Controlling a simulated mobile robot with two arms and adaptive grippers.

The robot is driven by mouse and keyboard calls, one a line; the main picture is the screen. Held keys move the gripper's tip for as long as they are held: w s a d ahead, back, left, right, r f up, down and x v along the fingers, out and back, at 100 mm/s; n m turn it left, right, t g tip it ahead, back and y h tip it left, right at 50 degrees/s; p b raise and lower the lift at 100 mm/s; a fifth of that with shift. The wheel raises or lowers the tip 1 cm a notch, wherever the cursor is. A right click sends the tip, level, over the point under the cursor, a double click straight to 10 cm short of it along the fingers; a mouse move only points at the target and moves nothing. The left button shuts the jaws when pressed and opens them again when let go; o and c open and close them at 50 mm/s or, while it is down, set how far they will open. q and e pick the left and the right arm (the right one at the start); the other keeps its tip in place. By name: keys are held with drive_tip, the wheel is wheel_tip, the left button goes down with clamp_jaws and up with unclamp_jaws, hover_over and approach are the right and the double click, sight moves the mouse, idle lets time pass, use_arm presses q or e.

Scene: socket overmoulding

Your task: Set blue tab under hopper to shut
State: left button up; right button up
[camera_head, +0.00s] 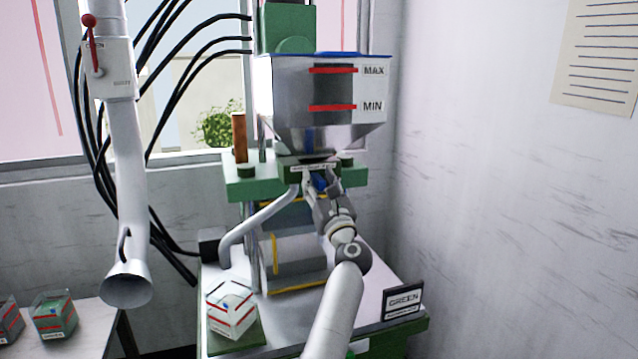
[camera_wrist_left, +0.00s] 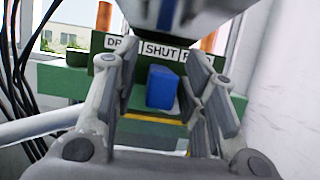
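The grey hopper (camera_head: 283,95) with MAX and MIN marks stands on the green machine. Under it, the blue tab (camera_head: 320,184) is partly hidden by my left gripper (camera_head: 322,186) in the head view. The left wrist view shows the blue tab (camera_wrist_left: 162,88) upright below a label plate (camera_wrist_left: 160,50). The tab lines up under the word SHUT there; the labels on both sides are partly covered. My left gripper (camera_wrist_left: 160,100) is open, with a finger on each side of the tab and visible gaps between. My right gripper is out of view.
A bent grey pipe (camera_head: 262,215) runs just left of my left gripper. A white duct with a red handle (camera_head: 91,40) hangs at the left. A wall is close on the right.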

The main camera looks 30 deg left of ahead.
sight(322, 189)
use_arm(q)
drive_tip(key=v, duration=0.7)
drive_tip(key=shift+s+d+f, duration=0.1)
drive_tip(key=shift+s+d, duration=0.05)
